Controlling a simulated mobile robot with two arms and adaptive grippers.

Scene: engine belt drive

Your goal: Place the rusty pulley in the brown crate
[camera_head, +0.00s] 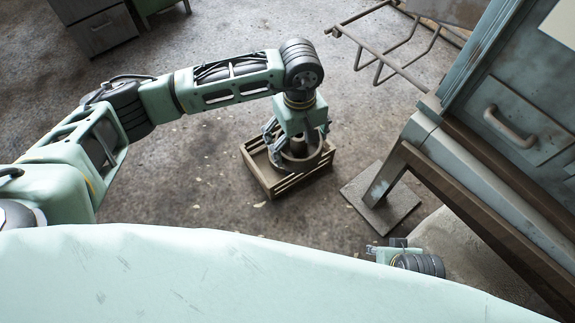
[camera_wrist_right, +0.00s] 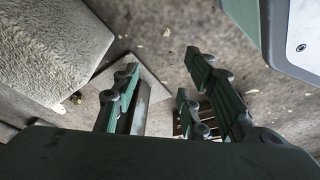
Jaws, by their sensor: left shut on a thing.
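The brown crate (camera_head: 257,176) stands on the floor in the middle of the head view. My left gripper (camera_head: 294,150) points down over the crate. It is shut on the rusty pulley (camera_head: 302,163), a round brown part that shows at and above the crate's opening. I cannot tell whether the pulley touches the crate's bottom. My right gripper (camera_head: 385,252) shows only in part past the edge of my body at the lower right of the head view. In the right wrist view its fingers (camera_wrist_right: 163,98) are spread apart with nothing between them.
A blue-grey cabinet (camera_head: 508,98) on a brown frame stands at the right, with its foot plate (camera_head: 381,200) near the crate. A metal rack (camera_head: 388,45) stands at the top right. Another cabinet (camera_head: 100,28) is at the top left. The floor left of the crate is clear.

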